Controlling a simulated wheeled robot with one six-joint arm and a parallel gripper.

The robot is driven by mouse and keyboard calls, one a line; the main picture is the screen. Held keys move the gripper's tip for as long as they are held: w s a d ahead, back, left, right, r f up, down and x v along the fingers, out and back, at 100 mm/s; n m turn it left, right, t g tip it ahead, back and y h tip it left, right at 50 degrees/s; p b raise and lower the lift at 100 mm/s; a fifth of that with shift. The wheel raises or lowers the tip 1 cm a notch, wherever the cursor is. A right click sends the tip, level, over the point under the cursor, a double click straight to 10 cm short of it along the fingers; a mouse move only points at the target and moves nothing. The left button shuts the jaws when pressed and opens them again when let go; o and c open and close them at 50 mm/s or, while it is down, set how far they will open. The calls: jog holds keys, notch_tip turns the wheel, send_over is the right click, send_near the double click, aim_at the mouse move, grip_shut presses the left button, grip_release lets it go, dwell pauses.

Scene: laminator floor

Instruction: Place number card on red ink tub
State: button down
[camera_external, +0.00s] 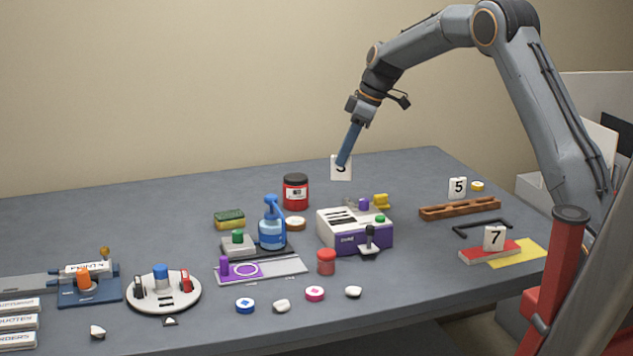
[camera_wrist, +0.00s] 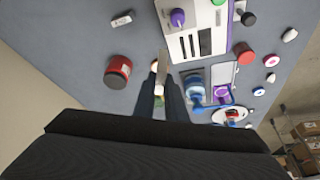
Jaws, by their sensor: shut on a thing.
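My gripper (camera_external: 345,158) is shut on a white number card (camera_external: 340,174) and holds it upright in the air above the back of the table. The fingers cover part of the dark digit, so I cannot tell which number it is. In the wrist view the card (camera_wrist: 163,57) shows nearly edge-on between the fingertips (camera_wrist: 160,85). The red ink tub (camera_external: 296,193), a red jar with a black lid and white label, stands upright at the back, lower and left of the card. It also shows in the wrist view (camera_wrist: 118,68), left of the fingers. Its lid looks bare.
A white and purple laminator (camera_external: 356,240) stands right of the tub. Cards 5 (camera_external: 457,188) and 7 (camera_external: 494,238) stand at the right. The back left table is clear.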

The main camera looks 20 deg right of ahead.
jog(key=w+a+r+m+t+h+b, duration=0.1)
jog(key=w+a+r+m+b, duration=0.1)
jog(key=w, duration=0.6)
jog(key=w+a+r+m+t+h+b, duration=0.1)
jog(key=w+a+m+b, duration=0.1)
jog(key=w+a+m, duration=0.3)
jog(key=shift+w+r+m, duration=0.35)
jog(key=shift+w+m, duration=0.25)
jog(key=shift+w, duration=0.95)
send_over(297, 177)
jog(key=shift+f+p, duration=0.4)
jog(key=shift+f, duration=3.55)
jog(key=c, duration=1.8)
grip_release()
jog(key=shift+f, duration=0.1)
jog(key=b+v, duration=0.2)
jog(key=v, duration=1)
jog(key=shift+s+a, duration=0.15)
